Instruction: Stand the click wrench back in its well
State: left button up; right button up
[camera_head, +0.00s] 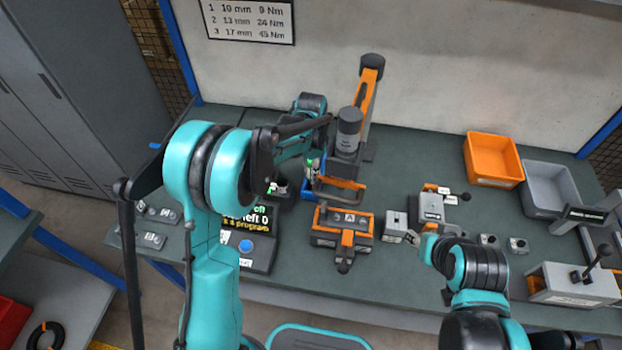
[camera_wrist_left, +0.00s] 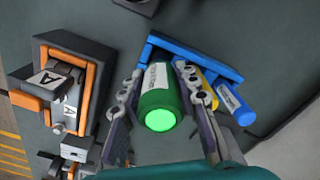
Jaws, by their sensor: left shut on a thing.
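The click wrench (camera_wrist_left: 158,100) shows in the left wrist view as a green round end with a white-labelled body. It lies between the two fingers of my left gripper (camera_wrist_left: 160,130), which is shut on it. In the head view the left gripper (camera_head: 305,165) is at the blue rack (camera_head: 320,188), with a small green part showing there. The blue rack also shows in the left wrist view (camera_wrist_left: 195,55), just behind the wrench. A yellow-bodied tool (camera_wrist_left: 207,92) and a blue-ended tool (camera_wrist_left: 236,103) are beside it. The wrench's lower end and its well are hidden.
An orange-and-black fixture marked A (camera_wrist_left: 62,85) is close to the left finger. A tall orange-and-grey stand (camera_head: 368,95) is behind the rack. An orange bin (camera_head: 493,160) and a grey bin (camera_head: 548,190) are at the right. My right arm is at lower right.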

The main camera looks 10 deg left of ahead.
pick_arm(q)
jog(key=shift+f+b, duration=0.3)
jog(key=shift+f, duration=1.15)
jog(key=shift+f, duration=0.1)
jog(key=o, duration=1.2)
jog(key=shift+c, duration=0.2)
